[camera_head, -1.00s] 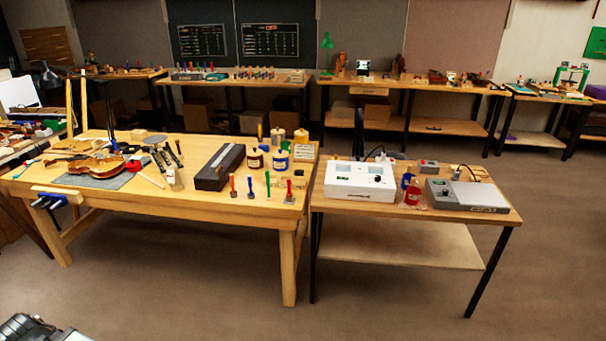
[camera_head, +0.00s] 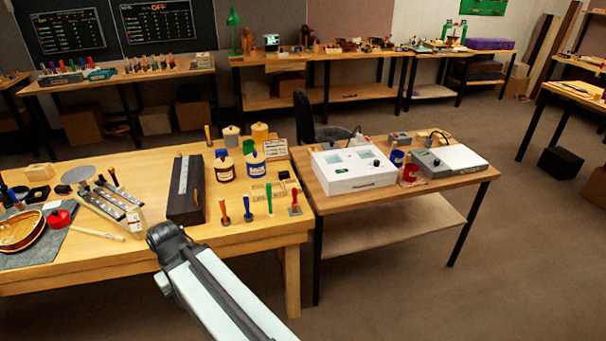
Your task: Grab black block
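A long black block (camera_head: 186,191) with a grey strip along its top lies on the wooden workbench (camera_head: 240,238), right of the violin. A smaller, box-like black block (camera_head: 560,162) stands on the floor at the far right. The frames do not show which of them the task names. A length of my arm, pale with a dark joint, rises from the bottom edge, and its joint appears just in front of the long block's near end. Whether it touches the bench is unclear. My gripper cannot be made out.
Upright coloured tools (camera_head: 248,209) and jars (camera_head: 224,166) stand right of the long block. Flat tools and a violin (camera_head: 20,230) lie to its left. A second table (camera_head: 470,178) with a white device (camera_head: 352,167) adjoins. Floor at right is open.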

